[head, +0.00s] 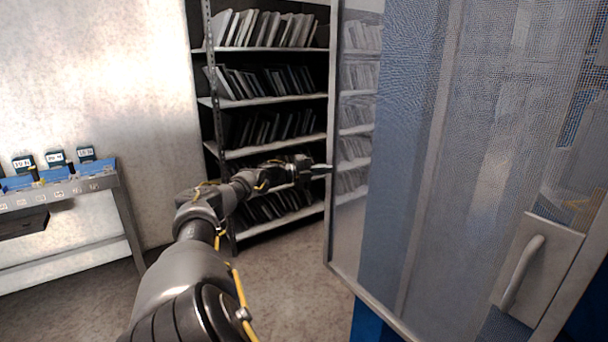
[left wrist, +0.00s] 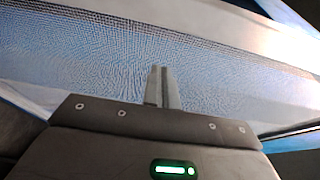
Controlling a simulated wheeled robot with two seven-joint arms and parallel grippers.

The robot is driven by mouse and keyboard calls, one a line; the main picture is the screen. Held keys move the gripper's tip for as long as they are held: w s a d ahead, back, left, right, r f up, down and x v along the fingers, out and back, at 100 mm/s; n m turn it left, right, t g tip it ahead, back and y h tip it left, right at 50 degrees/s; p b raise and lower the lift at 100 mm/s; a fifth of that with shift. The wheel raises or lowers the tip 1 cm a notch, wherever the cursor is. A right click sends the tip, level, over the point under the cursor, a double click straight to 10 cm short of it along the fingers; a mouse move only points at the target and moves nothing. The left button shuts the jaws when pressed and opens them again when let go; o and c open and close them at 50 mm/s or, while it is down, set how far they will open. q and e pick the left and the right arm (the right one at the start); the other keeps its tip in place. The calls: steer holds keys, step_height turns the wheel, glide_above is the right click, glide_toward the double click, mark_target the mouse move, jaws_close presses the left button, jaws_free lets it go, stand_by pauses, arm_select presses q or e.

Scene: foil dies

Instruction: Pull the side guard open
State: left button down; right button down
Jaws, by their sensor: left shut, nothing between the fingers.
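The side guard (head: 470,130) is a large mesh panel in a thin metal frame, filling the right half of the head view. A grey curved handle (head: 520,272) on a plate sits low near its right edge. Whether the guard stands open or closed I cannot tell for sure. My left gripper (head: 322,168) is shut and empty, its fingertips at the guard's left frame edge, well left of the handle. I cannot tell whether they touch it. In the left wrist view the shut fingers (left wrist: 162,86) point at the mesh (left wrist: 95,65). My right gripper is not in view.
A blue machine body (head: 365,318) shows behind and below the guard. A shelf rack (head: 262,152) with several rows of flat pieces stands against the back wall. A bench (head: 75,190) with blue boxes is at the left. The floor (head: 290,275) between is clear.

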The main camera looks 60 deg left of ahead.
arm_select(q)
steer(key=p+v, duration=0.1)
steer(key=v, duration=0.5)
steer(key=shift+s, duration=0.15)
stand_by(0.4)
steer(key=shift+r, duration=0.1)
steer(key=shift+a, duration=0.1)
